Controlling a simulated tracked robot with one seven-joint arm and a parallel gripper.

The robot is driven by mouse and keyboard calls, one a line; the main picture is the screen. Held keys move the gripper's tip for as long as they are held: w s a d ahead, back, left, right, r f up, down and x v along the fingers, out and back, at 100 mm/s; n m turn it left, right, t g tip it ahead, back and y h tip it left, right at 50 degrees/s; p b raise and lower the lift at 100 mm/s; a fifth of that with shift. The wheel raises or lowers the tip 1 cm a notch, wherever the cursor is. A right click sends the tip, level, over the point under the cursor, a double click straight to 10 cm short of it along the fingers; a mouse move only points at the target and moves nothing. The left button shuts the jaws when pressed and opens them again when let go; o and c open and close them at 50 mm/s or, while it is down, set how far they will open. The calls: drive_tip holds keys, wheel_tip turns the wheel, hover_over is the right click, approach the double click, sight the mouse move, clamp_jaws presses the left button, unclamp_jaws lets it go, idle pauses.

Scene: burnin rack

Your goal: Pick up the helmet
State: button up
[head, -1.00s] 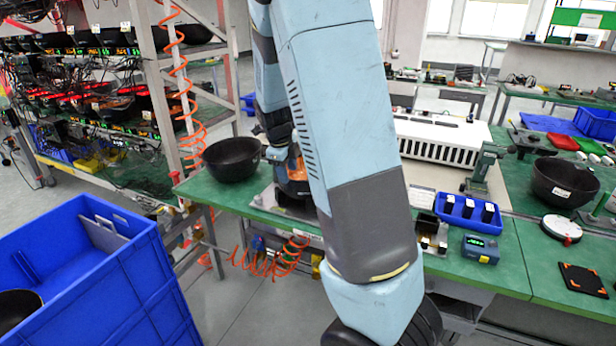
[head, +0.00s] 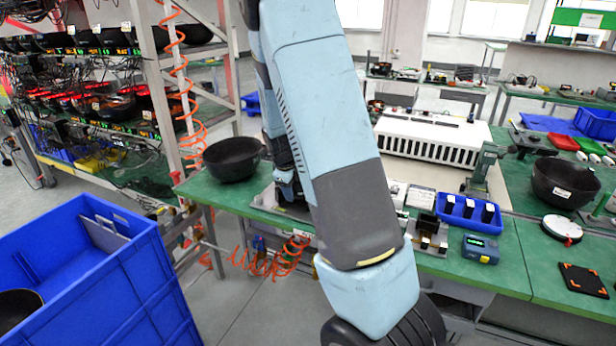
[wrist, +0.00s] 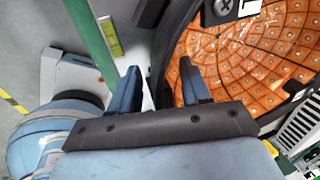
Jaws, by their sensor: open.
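The helmet (wrist: 245,50) fills the upper right of the wrist view, a dark shell with an orange tiled, dotted lining, its open side toward the camera. My gripper (wrist: 158,75) is open in the wrist view, with blue-grey fingers. The helmet's dark rim passes in the gap between the fingers, the right finger overlapping the lining side and the left finger on the outer side. I cannot tell whether either finger touches it.
A black bowl-like shell (head: 232,158) stands on the green table's left corner, another (head: 565,182) at the right. A blue tray (head: 468,213) and small devices lie nearby. A blue crate (head: 130,285) stands at lower left, beside the rack (head: 160,85).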

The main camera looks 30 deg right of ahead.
clamp_jaws()
idle(0.3)
idle(0.4)
